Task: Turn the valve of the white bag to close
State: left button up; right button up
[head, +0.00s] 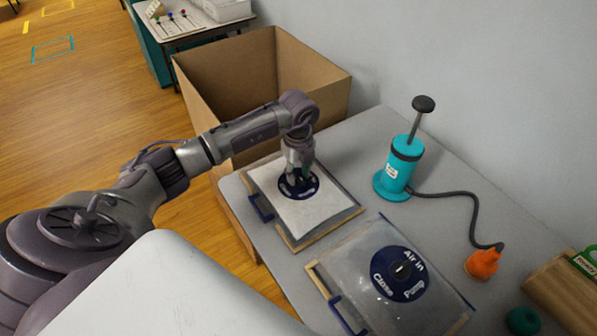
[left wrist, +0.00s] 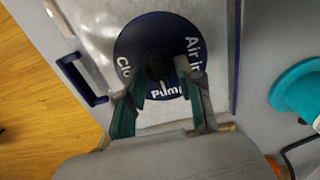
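The white bag (head: 305,217) lies flat in a wood-edged frame on the grey table, with a blue handle on its left side. Its round dark blue valve (head: 312,184) is partly hidden by my left gripper (head: 298,182) in the head view. In the left wrist view the valve dial (left wrist: 135,38) reads Close at left, Air in at right and Pump at the bottom. A black knob (left wrist: 157,68) sits at its centre; its exact pointing is hard to tell. My left gripper (left wrist: 165,76) is open, with one finger on each side of the knob. My right gripper is not in view.
A second, greyish clear bag (head: 355,262) with a similar valve (head: 402,272) lies nearer on the table. A teal pump (head: 400,165) with a hose and orange nozzle (head: 482,264) stands to the right. A large cardboard box (head: 310,69) stands behind the table's left end.

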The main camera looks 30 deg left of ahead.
pick_arm(q)
grip_shut()
jog(key=shift+m, duration=0.3)
jog(key=m+b, duration=0.2)
jog(key=m, duration=0.2)
jog(key=m+b, duration=0.2)
jog(key=m, duration=0.2)
jog(key=shift+m, duration=0.4)
jog(key=m+b, duration=0.2)
jog(key=m, duration=0.3)
jog(key=shift+m+b, duration=0.75)
jog(key=shift+m, duration=1.05)
grip_release()
